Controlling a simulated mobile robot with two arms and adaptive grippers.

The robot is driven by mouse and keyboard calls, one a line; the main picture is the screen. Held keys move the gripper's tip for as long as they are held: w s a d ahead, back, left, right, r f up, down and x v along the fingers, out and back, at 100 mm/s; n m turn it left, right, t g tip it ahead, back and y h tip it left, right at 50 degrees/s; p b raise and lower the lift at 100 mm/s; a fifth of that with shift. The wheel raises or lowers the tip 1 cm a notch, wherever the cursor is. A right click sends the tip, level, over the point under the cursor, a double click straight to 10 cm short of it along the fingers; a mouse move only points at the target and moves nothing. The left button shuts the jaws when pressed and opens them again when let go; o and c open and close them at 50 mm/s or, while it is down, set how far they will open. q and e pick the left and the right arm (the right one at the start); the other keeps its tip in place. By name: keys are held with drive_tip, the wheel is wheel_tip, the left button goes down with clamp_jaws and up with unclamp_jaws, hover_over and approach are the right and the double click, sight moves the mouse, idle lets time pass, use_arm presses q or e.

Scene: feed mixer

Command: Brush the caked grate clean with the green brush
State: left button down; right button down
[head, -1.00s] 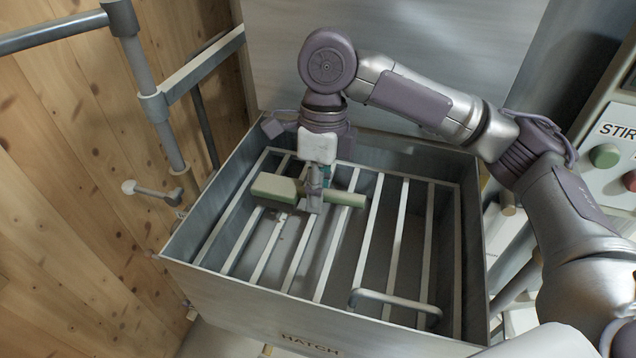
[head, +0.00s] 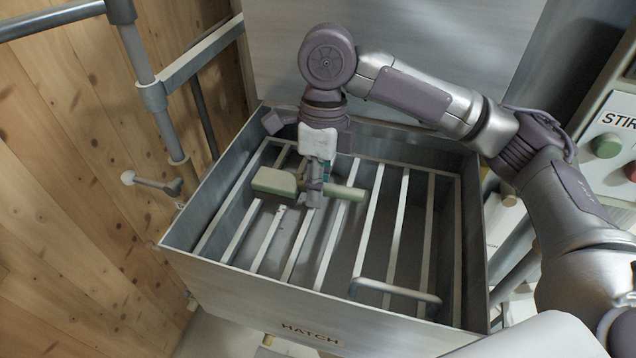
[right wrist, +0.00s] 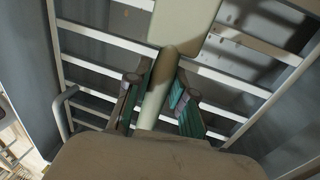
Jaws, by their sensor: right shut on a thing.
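The green brush (head: 272,182) is in my right gripper (head: 314,196), which is shut on its handle. Its pale green block points left and its handle end points right, over the back part of the grate (head: 335,235). In the right wrist view the brush handle (right wrist: 157,92) runs between the two fingers (right wrist: 157,105). The grate has pale parallel bars inside a grey metal box. A small light patch (head: 281,210) shows on a bar just below the brush block. The bristles are hidden, so I cannot tell whether they touch the bars. My left gripper is out of view.
The box's walls surround the grate, with a front wall (head: 260,312) marked HATCH. A bar handle (head: 395,291) rises at the grate's front right. A metal post and rail (head: 150,95) stand at left. A STIR panel (head: 610,150) with buttons is at right.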

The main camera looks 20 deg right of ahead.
drive_tip(key=shift+f, duration=0.4)
